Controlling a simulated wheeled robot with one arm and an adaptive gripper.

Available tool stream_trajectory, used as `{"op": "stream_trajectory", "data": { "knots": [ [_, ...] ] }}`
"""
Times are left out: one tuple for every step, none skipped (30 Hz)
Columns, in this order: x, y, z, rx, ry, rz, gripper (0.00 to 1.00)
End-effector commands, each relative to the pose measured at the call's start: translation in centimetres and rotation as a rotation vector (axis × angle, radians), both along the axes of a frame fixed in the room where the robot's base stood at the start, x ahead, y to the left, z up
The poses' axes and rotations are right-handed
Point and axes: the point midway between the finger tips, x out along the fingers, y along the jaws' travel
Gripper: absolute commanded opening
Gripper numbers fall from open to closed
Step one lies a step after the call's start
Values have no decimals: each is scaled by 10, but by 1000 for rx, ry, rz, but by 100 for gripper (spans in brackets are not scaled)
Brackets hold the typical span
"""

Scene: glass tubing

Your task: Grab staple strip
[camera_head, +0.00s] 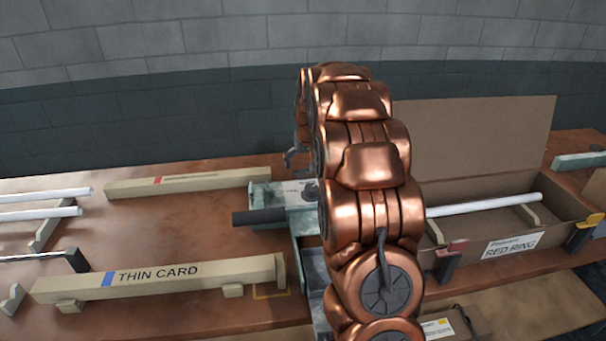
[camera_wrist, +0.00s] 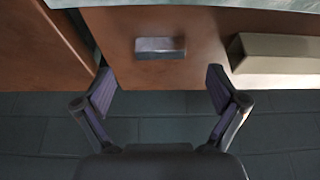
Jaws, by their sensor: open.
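A short grey metallic strip, which looks like the staple strip (camera_wrist: 160,47), lies on the brown tabletop in the wrist view, a little above picture centre. My gripper (camera_wrist: 160,80) is open and empty, with its two dark fingers spread apart on either side below the strip. The strip sits beyond the fingertips, roughly centred between them and not touched. In the head view my copper arm covers the middle of the bench, and I cannot make out the strip there. Only a small dark part near the gripper shows left of the arm.
A beige bar (camera_wrist: 280,50) lies right of the strip. A green-grey stapler-like device (camera_head: 290,200) with a dark handle stands left of my arm. A beige "THIN CARD" bar (camera_head: 200,275) lies front left. An open "RED RING" carton (camera_head: 555,235) holding a white tube stands right.

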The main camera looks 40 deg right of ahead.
Motion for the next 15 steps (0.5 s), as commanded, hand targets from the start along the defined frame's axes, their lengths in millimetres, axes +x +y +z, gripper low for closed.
{"op": "stream_trajectory", "data": {
  "knots": [
    [1, 0, -1, 0, 1, 0, 96],
    [1, -1, -2, 0, 1, 0, 96],
    [2, -1, -4, 0, 1, 0, 96],
    [3, -2, -6, 0, 1, 0, 96],
    [5, -2, -9, 0, 1, 0, 96],
    [6, -3, -12, 0, 1, 0, 96],
    [8, -4, -15, 0, 0, 0, 96],
    [10, -5, -18, -1, -1, 0, 96],
    [12, -6, -22, -1, -1, 0, 96],
    [13, -6, -26, -1, 0, 0, 96],
    [14, -7, -30, 0, 2, 1, 96],
    [16, -7, -36, 1, 3, 0, 96],
    [16, -7, -39, 2, 4, 0, 96],
    [17, -8, -41, 2, 4, 0, 96],
    [18, -8, -44, 1, 2, 0, 96]
  ]
}}
